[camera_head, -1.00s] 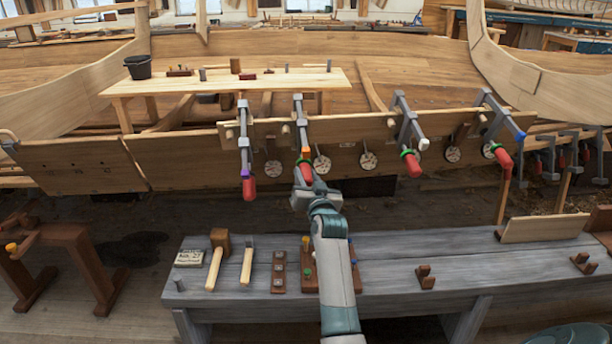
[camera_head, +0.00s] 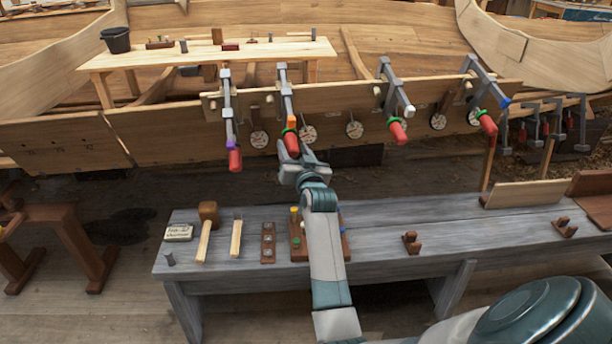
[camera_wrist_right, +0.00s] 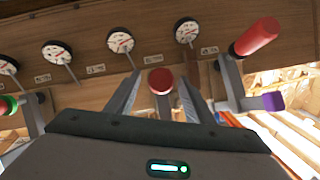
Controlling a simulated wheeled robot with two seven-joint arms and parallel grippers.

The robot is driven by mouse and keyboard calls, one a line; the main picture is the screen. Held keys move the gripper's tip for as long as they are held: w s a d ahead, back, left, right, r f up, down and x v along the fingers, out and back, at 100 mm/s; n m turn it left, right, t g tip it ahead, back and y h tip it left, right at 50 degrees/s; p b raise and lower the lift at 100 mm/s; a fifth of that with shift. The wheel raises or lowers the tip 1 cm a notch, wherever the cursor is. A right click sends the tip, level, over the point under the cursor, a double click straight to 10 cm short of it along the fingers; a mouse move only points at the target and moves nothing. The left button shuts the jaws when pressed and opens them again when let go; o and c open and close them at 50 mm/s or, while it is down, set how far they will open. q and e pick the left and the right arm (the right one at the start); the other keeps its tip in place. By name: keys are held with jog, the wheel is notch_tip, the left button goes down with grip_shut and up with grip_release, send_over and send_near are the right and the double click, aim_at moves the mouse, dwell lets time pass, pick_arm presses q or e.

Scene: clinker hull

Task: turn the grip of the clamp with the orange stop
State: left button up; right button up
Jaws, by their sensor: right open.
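The clamp with the orange stop (camera_head: 291,119) hangs on the hull plank, second from the left in the head view. Its red grip (camera_head: 291,140) points down toward me. In the right wrist view the round red end of the grip (camera_wrist_right: 160,80) shows between the two fingers. My right gripper (camera_head: 291,156) is open, just below the grip, with a finger on each side of its end in the wrist view (camera_wrist_right: 158,95). Whether the fingers touch the grip cannot be told. My left gripper is not in view.
The clamp with the purple stop (camera_head: 231,146) hangs close by on the left; it also shows in the wrist view (camera_wrist_right: 272,101). Clamps with white (camera_head: 409,110) and blue stops (camera_head: 504,103) hang to the right. Several dials line the plank. A grey bench (camera_head: 375,235) stands below.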

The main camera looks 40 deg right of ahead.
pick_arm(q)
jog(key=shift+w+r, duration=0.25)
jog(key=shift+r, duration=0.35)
pick_arm(e)
jog(key=v, duration=1.5)
jog(key=shift+s, duration=0.3)
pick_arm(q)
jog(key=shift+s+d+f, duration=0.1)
